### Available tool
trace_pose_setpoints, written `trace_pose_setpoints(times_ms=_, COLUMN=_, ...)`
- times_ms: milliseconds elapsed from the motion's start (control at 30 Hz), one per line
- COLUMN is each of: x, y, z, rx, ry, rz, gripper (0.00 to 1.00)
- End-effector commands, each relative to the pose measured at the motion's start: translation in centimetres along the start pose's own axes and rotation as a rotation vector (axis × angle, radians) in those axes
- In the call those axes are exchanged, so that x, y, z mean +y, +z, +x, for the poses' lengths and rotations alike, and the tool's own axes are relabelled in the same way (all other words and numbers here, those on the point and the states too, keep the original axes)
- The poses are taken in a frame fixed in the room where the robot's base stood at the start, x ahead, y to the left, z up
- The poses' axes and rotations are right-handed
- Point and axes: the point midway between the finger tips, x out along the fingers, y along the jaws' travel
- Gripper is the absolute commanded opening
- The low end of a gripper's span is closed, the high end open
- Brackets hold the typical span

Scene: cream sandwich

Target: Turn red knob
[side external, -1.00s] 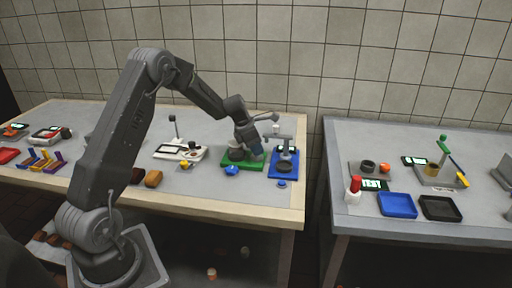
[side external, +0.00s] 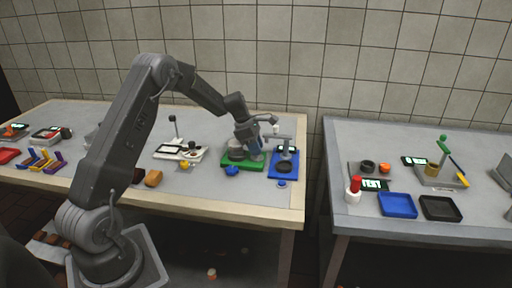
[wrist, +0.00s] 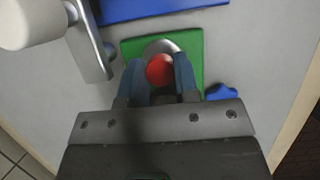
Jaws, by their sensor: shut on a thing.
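The red knob (wrist: 160,70) sits between the two blue fingers of my gripper in the wrist view, over a green base plate (wrist: 128,48). My gripper (wrist: 160,62) is shut on the knob, one finger on each side. A grey round part (wrist: 160,46) shows just beyond the knob. In the side view my gripper (side external: 256,153) is low over the right part of the green plate (side external: 228,164), beside a grey cylinder (side external: 236,149). The red knob is hidden there by the fingers.
A blue plate (side external: 277,176) with a grey lever stand (side external: 288,145) is close on the right of the gripper. A white device (side external: 180,152) stands to the left. The table's right edge is near.

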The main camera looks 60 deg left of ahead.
Motion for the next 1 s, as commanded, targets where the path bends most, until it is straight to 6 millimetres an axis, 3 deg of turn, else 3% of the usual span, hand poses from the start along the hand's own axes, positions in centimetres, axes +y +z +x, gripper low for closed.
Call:
trace_pose_setpoints(times_ms=600, x=0.24, y=0.08, z=0.02, rx=0.0, ry=-0.218, rz=0.526, gripper=0.05)
trace_pose_setpoints(times_ms=1000, x=0.26, y=0.09, z=0.04, rx=0.0, ry=-0.306, rz=0.737, gripper=0.05)
